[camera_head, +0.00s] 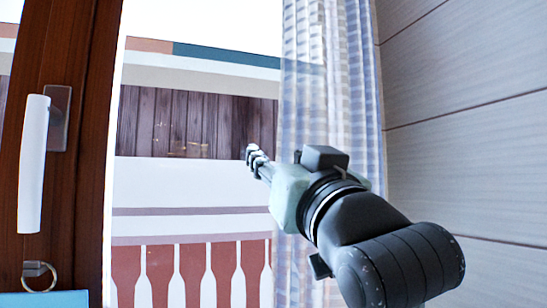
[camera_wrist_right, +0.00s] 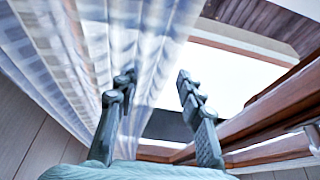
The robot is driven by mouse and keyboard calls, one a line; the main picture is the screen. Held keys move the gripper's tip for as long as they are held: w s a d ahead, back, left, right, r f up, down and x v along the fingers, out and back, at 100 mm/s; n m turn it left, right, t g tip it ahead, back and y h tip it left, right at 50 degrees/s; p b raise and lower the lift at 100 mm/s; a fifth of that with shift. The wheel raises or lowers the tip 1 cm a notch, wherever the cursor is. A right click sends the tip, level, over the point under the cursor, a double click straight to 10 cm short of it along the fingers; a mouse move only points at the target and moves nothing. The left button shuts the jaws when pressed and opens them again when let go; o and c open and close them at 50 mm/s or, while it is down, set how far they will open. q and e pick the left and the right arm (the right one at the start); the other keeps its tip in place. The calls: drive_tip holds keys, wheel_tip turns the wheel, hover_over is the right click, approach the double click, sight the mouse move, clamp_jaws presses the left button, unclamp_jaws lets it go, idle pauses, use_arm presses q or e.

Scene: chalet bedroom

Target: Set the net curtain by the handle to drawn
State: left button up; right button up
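The net curtain (camera_head: 305,60) is sheer, with pale grey and white bands. It hangs gathered at the right side of the window in the head view and fills the upper left of the wrist view (camera_wrist_right: 60,60). The white handle (camera_head: 33,165) is upright on the brown wooden frame at the left. My right gripper (camera_head: 254,157) is just left of the curtain's edge in the head view. In the wrist view (camera_wrist_right: 157,80) its fingers are apart, with curtain fabric showing behind the gap; contact cannot be told. My left gripper is out of view.
A brown wooden frame (camera_head: 65,60) stands at the left, with a metal ring (camera_head: 39,276) below the handle. A grey panelled wall (camera_head: 465,120) lies right of the curtain. A balcony railing (camera_head: 190,270) shows beyond the window.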

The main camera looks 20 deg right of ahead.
drive_tip(key=shift+s, duration=0.1)
clamp_jaws()
drive_tip(key=shift+a, duration=0.1)
idle(0.3)
